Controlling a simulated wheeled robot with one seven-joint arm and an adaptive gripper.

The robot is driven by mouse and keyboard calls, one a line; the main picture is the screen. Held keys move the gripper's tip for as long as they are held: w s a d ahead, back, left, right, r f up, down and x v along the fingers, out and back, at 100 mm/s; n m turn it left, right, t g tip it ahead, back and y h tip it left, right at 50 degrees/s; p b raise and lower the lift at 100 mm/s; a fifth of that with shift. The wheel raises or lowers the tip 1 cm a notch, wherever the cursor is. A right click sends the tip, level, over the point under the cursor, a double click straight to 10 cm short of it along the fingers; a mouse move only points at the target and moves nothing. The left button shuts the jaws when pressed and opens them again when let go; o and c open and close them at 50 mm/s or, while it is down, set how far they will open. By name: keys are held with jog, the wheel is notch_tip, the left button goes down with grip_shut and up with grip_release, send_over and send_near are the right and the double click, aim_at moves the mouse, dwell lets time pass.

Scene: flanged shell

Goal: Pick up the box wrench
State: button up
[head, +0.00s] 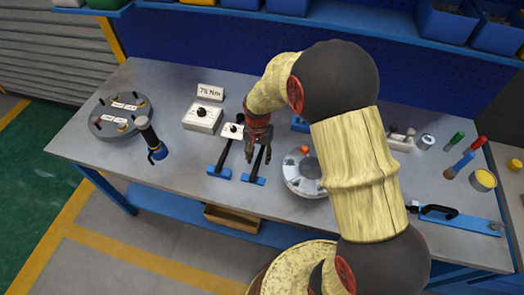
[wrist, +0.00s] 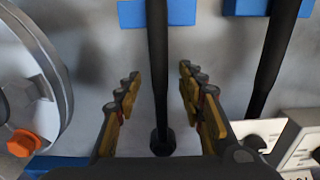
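Two long black tools lie side by side, each crossing a blue block at the table's front. I cannot tell for sure which is the box wrench. The right one (head: 257,166) in the head view runs between the fingers of my gripper (head: 259,158). In the wrist view this black bar (wrist: 158,62) passes midway between my open fingers (wrist: 160,100), with a gap on both sides. Its round dark end (wrist: 163,141) shows near the palm. The other black tool (head: 225,155) lies to the left, outside my fingers; it also shows in the wrist view (wrist: 276,55).
A grey flanged shell (head: 297,184) with an orange knob stands close to the right of my gripper. A white dial box marked 75 Nm (head: 202,118) and a smaller dial box (head: 233,131) stand left. A round plate (head: 112,130) and dark upright tool (head: 150,138) stand farther left.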

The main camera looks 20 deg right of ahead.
jog(key=shift+c, duration=0.6)
grip_shut()
jog(key=shift+r, duration=0.1)
